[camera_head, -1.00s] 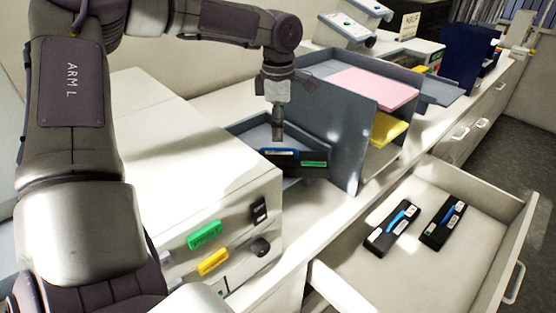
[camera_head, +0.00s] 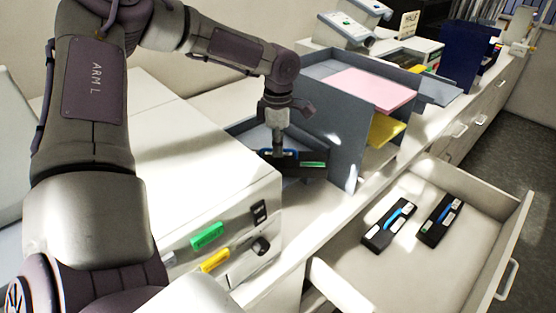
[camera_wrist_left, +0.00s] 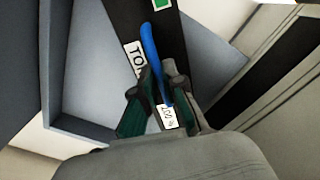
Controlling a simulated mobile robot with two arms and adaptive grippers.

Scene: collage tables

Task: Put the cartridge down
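A black cartridge (camera_head: 305,170) with a blue handle and a green label is at the grey tray (camera_head: 246,132) on the counter. My left gripper (camera_head: 278,152) comes down on it from above. In the left wrist view the fingers (camera_wrist_left: 160,95) close in on both sides of the blue handle (camera_wrist_left: 152,50), and the black cartridge body (camera_wrist_left: 175,45) with white labels lies beneath. I cannot tell whether the cartridge's underside rests on the tray. My right gripper is not in view.
An open drawer (camera_head: 455,265) at the right holds two similar cartridges (camera_head: 388,224) (camera_head: 441,220). A grey shelf unit (camera_head: 340,135) with pink and yellow paper stands right beside the tray. A white machine (camera_head: 215,170) with green and yellow tags stands at the left.

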